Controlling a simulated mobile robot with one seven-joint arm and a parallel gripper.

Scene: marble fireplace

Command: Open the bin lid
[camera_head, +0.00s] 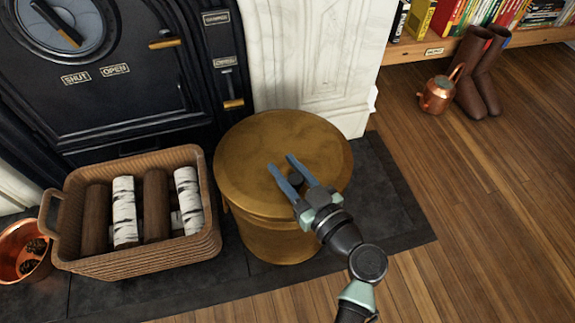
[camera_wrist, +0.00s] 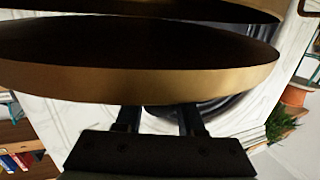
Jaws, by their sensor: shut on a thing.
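The bin (camera_head: 275,243) is a round brass-coloured drum on the dark hearth. Its round lid (camera_head: 250,140) is over the bin's mouth in the head view. My gripper (camera_head: 280,168) reaches across the lid's top from the lower right, its two blue fingers on either side of a small dark handle (camera_head: 296,180). The jaws are shut on that handle. The wrist view, which seems upside down, shows the lid's gold rim (camera_wrist: 150,83) and dark underside. A second gold rim, apparently the bin's (camera_wrist: 215,10), shows apart from it, so the lid looks raised. My gripper's fingers (camera_wrist: 160,120) pass behind the lid's rim.
A wicker basket (camera_head: 140,262) of logs stands close on the bin's left. The black stove (camera_head: 120,90) and white marble surround (camera_head: 305,70) are just behind. A copper kettle (camera_head: 437,95) and brown boots (camera_head: 475,75) stand at upper right. The wooden floor (camera_head: 460,210) at right is clear.

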